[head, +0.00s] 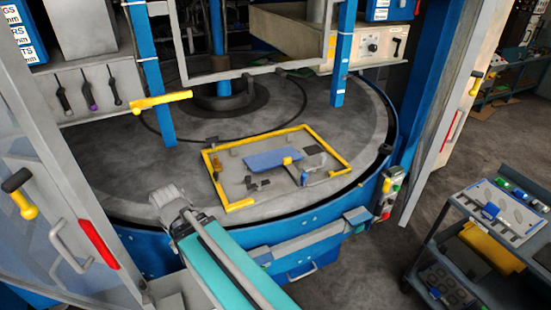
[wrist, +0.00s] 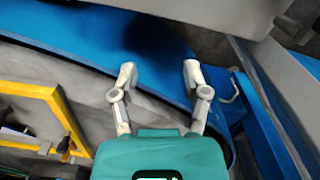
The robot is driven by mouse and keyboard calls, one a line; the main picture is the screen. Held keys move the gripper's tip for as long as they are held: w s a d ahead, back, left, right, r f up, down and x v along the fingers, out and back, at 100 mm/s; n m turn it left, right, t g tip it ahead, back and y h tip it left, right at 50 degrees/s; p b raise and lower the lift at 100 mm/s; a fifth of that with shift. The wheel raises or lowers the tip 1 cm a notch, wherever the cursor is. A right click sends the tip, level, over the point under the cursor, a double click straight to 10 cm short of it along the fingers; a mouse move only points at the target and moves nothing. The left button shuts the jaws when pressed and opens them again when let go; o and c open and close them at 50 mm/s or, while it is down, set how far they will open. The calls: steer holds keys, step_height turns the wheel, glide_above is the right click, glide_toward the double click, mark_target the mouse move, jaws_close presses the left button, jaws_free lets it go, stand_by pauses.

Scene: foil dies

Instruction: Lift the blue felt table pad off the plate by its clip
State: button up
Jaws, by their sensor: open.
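The blue felt pad (head: 268,160) lies inside a yellow rectangular frame (head: 341,158) on the grey round plate (head: 165,190), in the head view. A small yellow clip (head: 288,161) shows at its right part. Grey and dark pieces lie around the pad; how they touch it is too small to tell. My gripper (wrist: 158,72) is open and empty in the wrist view, over the blue rim of the machine. In the head view my arm's end is in front of and left of the frame, apart from the pad. The pad is not clear in the wrist view.
Blue posts (head: 344,60) and a grey bar frame stand behind the pad. A yellow handle (head: 160,99) juts in at the left. A grey door (head: 455,110) and a tool cart (head: 440,240) stand at the right. The plate left of the yellow frame is bare.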

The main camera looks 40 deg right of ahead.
steer(key=w+d+r+m+g+h+p, duration=0.1)
steer(key=w+d+r+m+p, duration=0.15)
steer(key=w+d+m, duration=0.55)
steer(key=w+d+r+m+h+p, duration=0.1)
steer(key=w+d+r+p, duration=0.2)
steer(key=d, duration=0.8)
steer(key=d+r+m+g+p, duration=0.1)
steer(key=d+m, duration=0.3)
steer(key=d, duration=0.5)
steer(key=w+d+r+m+h+p, duration=0.1)
steer(key=d+r+m, duration=0.1)
steer(key=d, duration=0.8)
steer(key=w+d+r+m+g+p, duration=0.1)
steer(key=d+m, duration=0.4)
steer(key=d, duration=0.5)
steer(key=shift+w+r+m+g+p, duration=0.2)
steer(key=shift+r+m+g+p, duration=0.15)
steer(key=shift+r, duration=0.45)
steer(key=shift+d+f, duration=0.1)
steer(key=shift+f, duration=0.05)
steer(key=b, duration=0.5)
glide_toward(286, 158)
steer(key=f, duration=0.2)
steer(key=shift+s+d+f+b, duration=0.35)
steer(key=shift+s+f+b, duration=0.1)
steer(key=shift+f+b, duration=0.3)
steer(key=shift+s+d+f+b, duration=0.3)
steer(key=shift+s+f+b, duration=0.15)
steer(key=shift+f+b, duration=0.25)
